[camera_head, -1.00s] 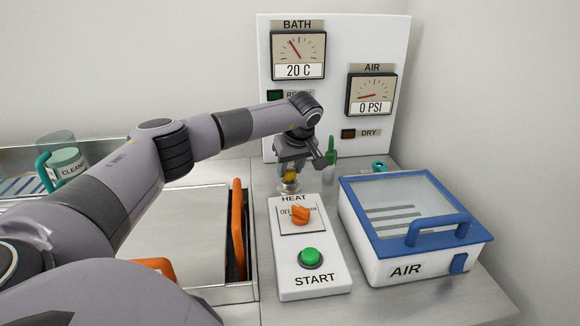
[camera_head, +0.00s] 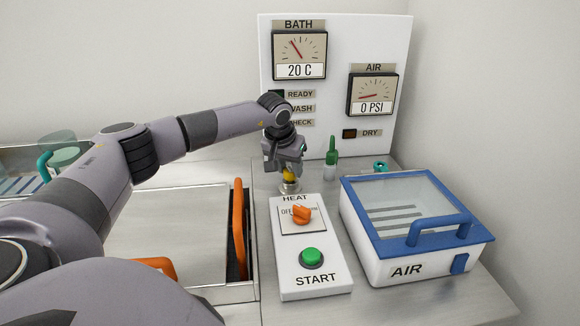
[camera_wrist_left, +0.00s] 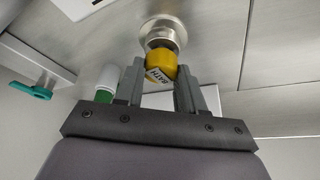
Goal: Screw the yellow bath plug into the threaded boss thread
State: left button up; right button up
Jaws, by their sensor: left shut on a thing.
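The yellow bath plug (camera_wrist_left: 161,64), with a "BATH" label on its side, is between the fingers of my left gripper (camera_wrist_left: 158,80), which is shut on it. In the head view the plug (camera_head: 289,178) shows below the left gripper (camera_head: 288,168), at the silvery threaded boss (camera_head: 290,188). In the left wrist view the boss (camera_wrist_left: 162,32) is a round metal fitting, and the plug is at its mouth. I cannot tell how deep the thread is engaged. My right gripper is not in view.
A HEAT/START control box (camera_head: 311,270) stands just in front of the boss. A white AIR box with a blue-framed lid (camera_head: 470,232) is at the right. An orange handle (camera_head: 238,230) is at the left.

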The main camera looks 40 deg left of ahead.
pick_arm(q)
jog(key=shift+a+f+m+h, duration=0.1)
jog(key=shift+m+h, duration=0.4)
jog(key=shift+m, duration=0.7)
jog(key=o, duration=0.6)
